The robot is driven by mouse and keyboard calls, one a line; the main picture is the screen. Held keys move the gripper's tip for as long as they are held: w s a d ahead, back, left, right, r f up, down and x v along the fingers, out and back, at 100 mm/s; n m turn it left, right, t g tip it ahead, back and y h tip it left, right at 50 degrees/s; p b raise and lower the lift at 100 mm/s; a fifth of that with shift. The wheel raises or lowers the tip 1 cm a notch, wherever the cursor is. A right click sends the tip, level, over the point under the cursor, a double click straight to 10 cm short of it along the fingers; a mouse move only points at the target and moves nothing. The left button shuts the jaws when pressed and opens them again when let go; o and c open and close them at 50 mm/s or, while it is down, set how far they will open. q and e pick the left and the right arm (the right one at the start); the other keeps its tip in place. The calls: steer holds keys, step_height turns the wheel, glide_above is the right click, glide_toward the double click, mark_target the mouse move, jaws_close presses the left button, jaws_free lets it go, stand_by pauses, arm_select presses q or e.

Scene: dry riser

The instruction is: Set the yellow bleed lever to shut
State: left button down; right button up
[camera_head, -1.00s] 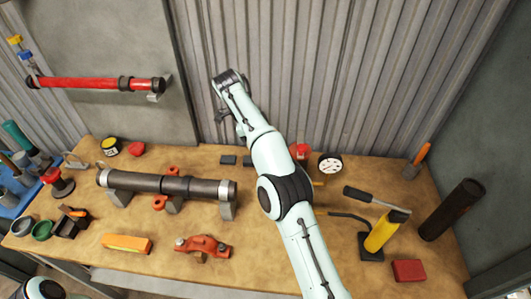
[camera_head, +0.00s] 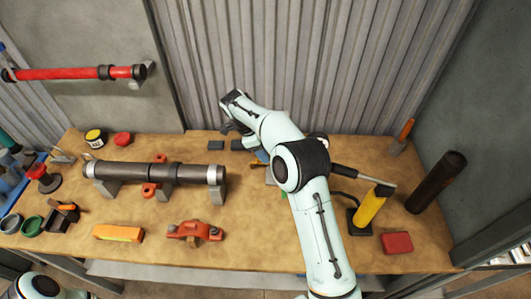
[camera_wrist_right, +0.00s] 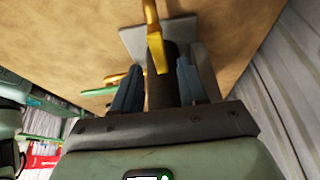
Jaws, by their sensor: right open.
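In the right wrist view a yellow lever (camera_wrist_right: 155,45) stands out toward me, in front of a dark upright cylindrical body (camera_wrist_right: 162,85) on a grey plate (camera_wrist_right: 132,42). My right gripper (camera_wrist_right: 158,88) is open, with one finger on each side of the dark body and the lever's end. I cannot tell whether the fingers touch either. In the head view my right gripper (camera_head: 237,128) is over the back of the bench, and my own arm hides the yellow lever. My left gripper is out of view.
In the wrist view a green handle (camera_wrist_right: 98,91) sits left of the fingers. The wooden bench (camera_head: 100,210) carries a dark pipe (camera_head: 140,173), an orange clamp (camera_head: 194,232) and a yellow cylinder (camera_head: 371,205). A corrugated wall (camera_head: 330,60) rises close behind.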

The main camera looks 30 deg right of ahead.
steer(key=shift+s+d+f, duration=0.1)
steer(key=shift+d+f, duration=0.15)
steer(key=shift+f, duration=0.4)
jaws_close()
